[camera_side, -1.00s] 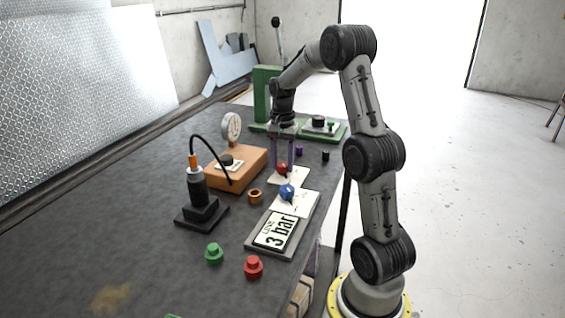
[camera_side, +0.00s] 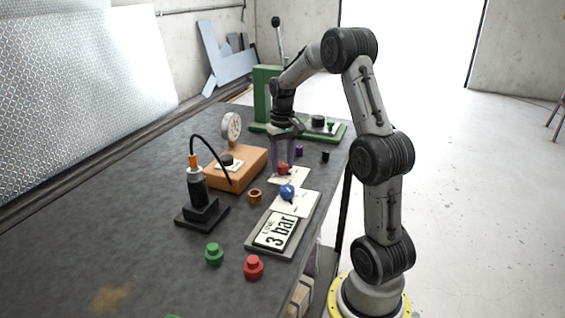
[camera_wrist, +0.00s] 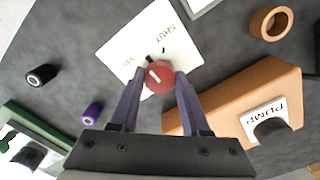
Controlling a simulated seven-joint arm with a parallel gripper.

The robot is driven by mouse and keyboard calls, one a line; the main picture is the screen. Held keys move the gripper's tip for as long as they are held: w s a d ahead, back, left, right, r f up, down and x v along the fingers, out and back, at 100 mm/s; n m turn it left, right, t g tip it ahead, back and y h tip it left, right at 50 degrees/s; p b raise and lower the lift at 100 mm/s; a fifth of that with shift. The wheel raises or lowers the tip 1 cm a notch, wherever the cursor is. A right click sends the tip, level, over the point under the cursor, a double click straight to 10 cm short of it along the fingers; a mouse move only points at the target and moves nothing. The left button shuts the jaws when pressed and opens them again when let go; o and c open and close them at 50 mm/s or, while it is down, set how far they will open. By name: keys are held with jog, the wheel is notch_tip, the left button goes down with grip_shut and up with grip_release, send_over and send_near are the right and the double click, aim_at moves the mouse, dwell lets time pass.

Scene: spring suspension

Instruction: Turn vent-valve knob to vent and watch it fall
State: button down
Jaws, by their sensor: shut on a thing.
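The red knob (camera_side: 284,168) sits on a white plate (camera_side: 299,176); it also shows in the wrist view (camera_wrist: 158,76). The plate reads SHUT at one side, and a second word is partly hidden by a finger. The knob's pale pointer line is visible. My gripper (camera_side: 283,165) points down, its purple fingers shut on the red knob from both sides; it fills the lower wrist view (camera_wrist: 158,84). The display (camera_side: 277,231) reads LINE 3 bar. A black cylinder with an orange top (camera_side: 197,185) stands upright on a dark base, with a black hose.
A blue knob (camera_side: 287,193) sits close in front of the red one. An orange ring (camera_side: 254,195), green button (camera_side: 214,254) and red button (camera_side: 253,267) lie nearer. The left table is clear.

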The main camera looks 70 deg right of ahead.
aim_at(282, 164)
jog(key=n, duration=0.3)
jog(key=shift+n, duration=0.3)
jog(key=n, duration=0.4)
jog(key=shift+r+n, duration=0.1)
jog(key=shift+n, duration=0.2)
jog(key=shift+c, duration=1.9)
grip_release()
notch_tip(282, 164, up, 14)
